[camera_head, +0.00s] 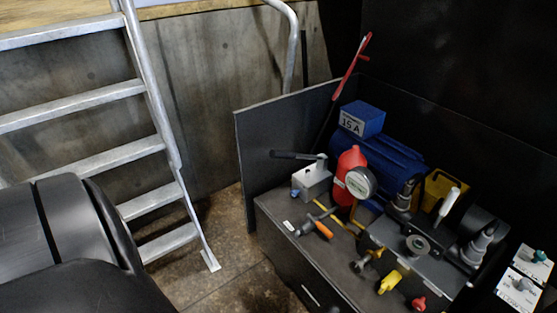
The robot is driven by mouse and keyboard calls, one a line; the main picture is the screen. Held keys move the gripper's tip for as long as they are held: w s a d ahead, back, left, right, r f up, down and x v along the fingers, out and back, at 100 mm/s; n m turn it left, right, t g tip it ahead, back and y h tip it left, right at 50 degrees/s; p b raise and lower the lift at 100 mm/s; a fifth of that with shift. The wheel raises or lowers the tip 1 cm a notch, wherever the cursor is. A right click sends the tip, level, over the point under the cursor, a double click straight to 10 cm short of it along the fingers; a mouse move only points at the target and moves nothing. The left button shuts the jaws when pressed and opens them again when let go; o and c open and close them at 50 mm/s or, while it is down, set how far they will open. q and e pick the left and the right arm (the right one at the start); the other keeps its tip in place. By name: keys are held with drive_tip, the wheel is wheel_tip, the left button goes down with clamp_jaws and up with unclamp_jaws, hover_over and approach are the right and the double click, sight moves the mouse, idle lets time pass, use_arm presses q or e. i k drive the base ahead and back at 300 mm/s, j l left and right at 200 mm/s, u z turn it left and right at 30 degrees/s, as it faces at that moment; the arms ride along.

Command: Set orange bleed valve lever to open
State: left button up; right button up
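The orange bleed valve lever (322,230) is a small bright orange handle on the left part of the grey bench top. It slants down to the right from a dark grey fitting beside a metal pipe. I cannot tell from its angle whether the valve is open or shut. Neither of my grippers shows, and nothing touches the lever.
A red bottle (350,173), a round gauge (361,182), a grey box with a black handle (312,180) and a blue motor (394,165) stand behind the lever. Yellow (390,281) and red (418,303) handles sit to the right. A metal ladder (150,145) stands left.

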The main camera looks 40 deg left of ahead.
sight(329, 234)
drive_tip(key=u, duration=1)
drive_tip(key=i+l, duration=0.05)
